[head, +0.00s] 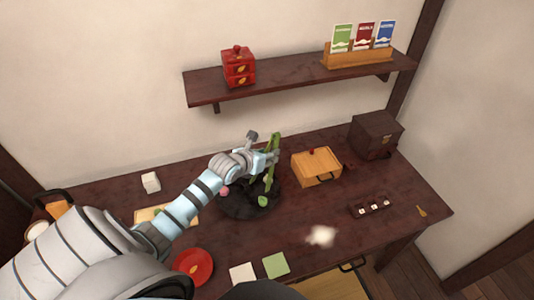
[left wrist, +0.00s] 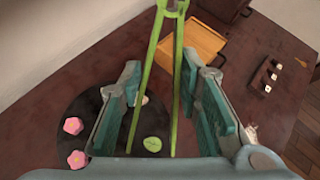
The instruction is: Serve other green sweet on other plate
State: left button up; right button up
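My left gripper (head: 271,160) is around a pair of green tongs (head: 275,148), one finger beside each arm. The tongs are upright, hinge at the top; in the left wrist view (left wrist: 177,60) their arms spread apart downward. A green sweet (head: 262,201) lies on a round black tray (head: 240,212) below the tongs. In the left wrist view the green sweet (left wrist: 152,144) shows between the lower tong ends; I cannot tell if they touch it. A red plate (head: 193,266) is at the front left, partly beside my arm. My right gripper is not in view.
Pink sweets (left wrist: 73,125) lie on the black tray's left side. A wooden box (head: 316,167) and dark chest (head: 376,135) stand behind right. A small dark tray (head: 370,207) is at right. White (head: 243,272) and green (head: 275,264) squares lie in front. A pale wisp (head: 320,236) blurs the front.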

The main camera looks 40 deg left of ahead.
pick_arm(q)
notch_tip(320, 180, down, 10)
jog(key=b, duration=0.8)
jog(key=shift+r, duration=0.15)
grip_shut()
notch_tip(320, 180, up, 12)
jog(key=p, duration=1)
